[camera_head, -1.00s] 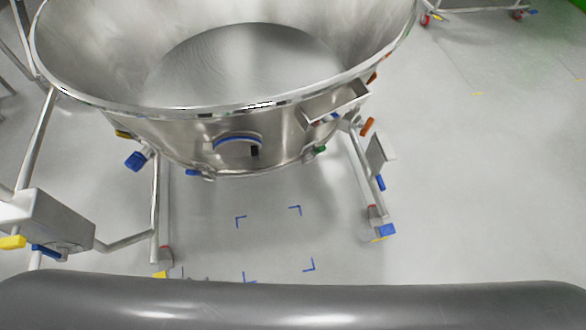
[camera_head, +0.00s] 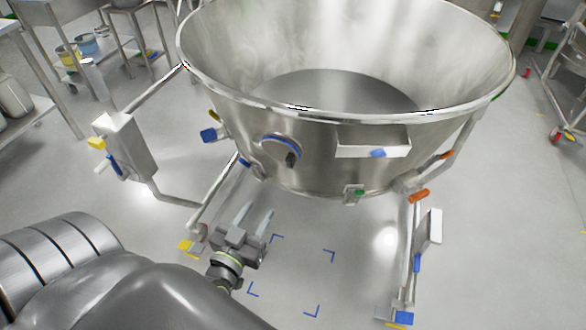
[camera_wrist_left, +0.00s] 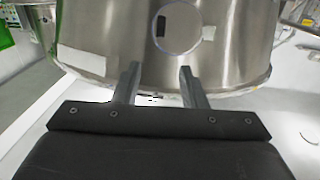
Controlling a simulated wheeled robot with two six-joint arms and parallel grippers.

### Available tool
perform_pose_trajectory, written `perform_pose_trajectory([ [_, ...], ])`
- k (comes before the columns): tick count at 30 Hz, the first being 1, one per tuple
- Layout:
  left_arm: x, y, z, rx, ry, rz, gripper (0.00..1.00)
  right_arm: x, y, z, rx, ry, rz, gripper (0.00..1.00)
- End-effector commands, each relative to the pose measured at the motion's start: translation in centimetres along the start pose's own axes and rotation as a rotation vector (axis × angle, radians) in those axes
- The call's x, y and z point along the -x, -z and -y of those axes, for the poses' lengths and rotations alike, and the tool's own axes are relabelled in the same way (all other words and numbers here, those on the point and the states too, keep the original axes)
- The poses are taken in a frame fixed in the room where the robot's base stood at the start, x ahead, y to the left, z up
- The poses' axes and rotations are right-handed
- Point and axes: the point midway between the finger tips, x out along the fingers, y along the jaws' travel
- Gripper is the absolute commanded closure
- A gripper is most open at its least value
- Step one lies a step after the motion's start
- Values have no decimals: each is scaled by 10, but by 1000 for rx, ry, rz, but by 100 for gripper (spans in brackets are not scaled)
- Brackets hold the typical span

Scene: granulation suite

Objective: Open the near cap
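A round cap (camera_head: 281,150) with a blue rim and a dark handle sits on the near side wall of a large steel bowl (camera_head: 350,130). It looks closed flat against the wall. My right gripper is not in view.
The bowl stands on a tubular frame with a grey box (camera_head: 124,143) at left and a white panel (camera_head: 430,238) at right. A bracket (camera_head: 373,141) juts out right of the cap. Blue corner marks (camera_head: 329,255) lie on the clear floor below. Steel tables stand at upper left.

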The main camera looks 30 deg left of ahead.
Motion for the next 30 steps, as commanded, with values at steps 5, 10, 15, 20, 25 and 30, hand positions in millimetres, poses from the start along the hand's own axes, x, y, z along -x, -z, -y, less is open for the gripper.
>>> perform_pose_trajectory([
  [5,-22,7,0,-1,-1,-1,62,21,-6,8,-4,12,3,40],
  [10,-52,7,0,-1,-2,0,62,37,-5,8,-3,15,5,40],
  [15,-84,6,0,-1,-1,-1,62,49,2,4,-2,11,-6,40],
  [20,-114,4,0,-1,-1,-1,62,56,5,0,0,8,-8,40],
  [25,-142,2,0,-2,0,0,62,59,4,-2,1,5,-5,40],
  [30,-160,0,0,0,0,0,62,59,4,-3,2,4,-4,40],
])
